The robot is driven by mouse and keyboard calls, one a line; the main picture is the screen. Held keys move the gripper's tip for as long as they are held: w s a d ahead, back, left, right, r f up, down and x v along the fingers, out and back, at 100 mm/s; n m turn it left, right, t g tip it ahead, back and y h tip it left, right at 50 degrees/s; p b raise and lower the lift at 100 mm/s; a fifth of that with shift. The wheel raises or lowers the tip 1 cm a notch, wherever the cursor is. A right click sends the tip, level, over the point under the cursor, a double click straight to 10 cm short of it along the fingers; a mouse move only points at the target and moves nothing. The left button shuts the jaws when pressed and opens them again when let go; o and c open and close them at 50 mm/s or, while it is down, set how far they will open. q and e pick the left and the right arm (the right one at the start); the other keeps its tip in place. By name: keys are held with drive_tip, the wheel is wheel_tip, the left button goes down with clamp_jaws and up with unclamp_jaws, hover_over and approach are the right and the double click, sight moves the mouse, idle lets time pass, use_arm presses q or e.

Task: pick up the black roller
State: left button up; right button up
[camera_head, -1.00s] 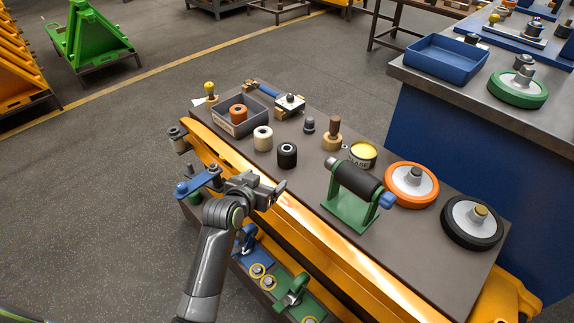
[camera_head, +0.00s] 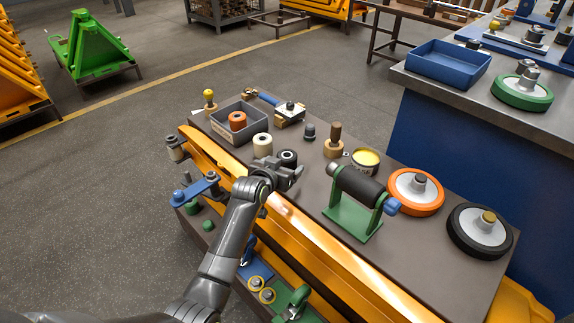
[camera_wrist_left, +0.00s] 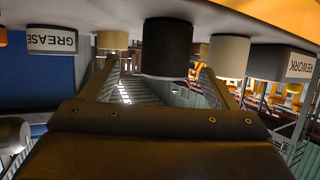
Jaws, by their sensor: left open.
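The small black roller (camera_head: 288,157) stands upright on the brown bench top, partly hidden by my left gripper (camera_head: 290,173) in the head view. The gripper is open, at the near side of the roller. In the left wrist view, which shows the bench upside down, the black roller (camera_wrist_left: 166,47) appears between the two open fingers, towards their tips. I cannot tell whether they touch it. A cream roller (camera_head: 262,144) stands just to its left. A larger black cylinder (camera_head: 357,185) lies in a green stand to the right.
A grey bin (camera_head: 228,137) holds an orange roller. A wooden-handled tool (camera_head: 334,143), a yellow-topped tin (camera_head: 365,160), an orange wheel (camera_head: 415,191) and a black wheel (camera_head: 479,230) stand further right. The yellow bench edge (camera_head: 310,235) runs below the gripper.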

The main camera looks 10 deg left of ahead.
sight(287, 159)
use_arm(q)
drive_tip(key=x, duration=0.1)
drive_tip(key=b+x, duration=0.1)
drive_tip(key=x, duration=0.2)
drive_tip(key=shift+w+a+r+b, duration=0.1)
drive_tip(key=shift+w+a+b, duration=0.05)
drive_tip(key=shift+a+b, duration=0.2)
drive_tip(key=shift+w+d, duration=0.15)
drive_tip(key=shift+w, duration=0.45)
use_arm(e)
drive_tip(key=shift+w+a+r+t, duration=0.15)
drive_tip(key=shift+w+r+t, duration=0.15)
drive_tip(key=shift+r, duration=0.2)
drive_tip(key=shift+w+a+r+t, duration=0.15)
drive_tip(key=shift+w+r+t, duration=0.1)
drive_tip(key=shift+r, duration=0.25)
use_arm(q)
drive_tip(key=shift+c, duration=0.4)
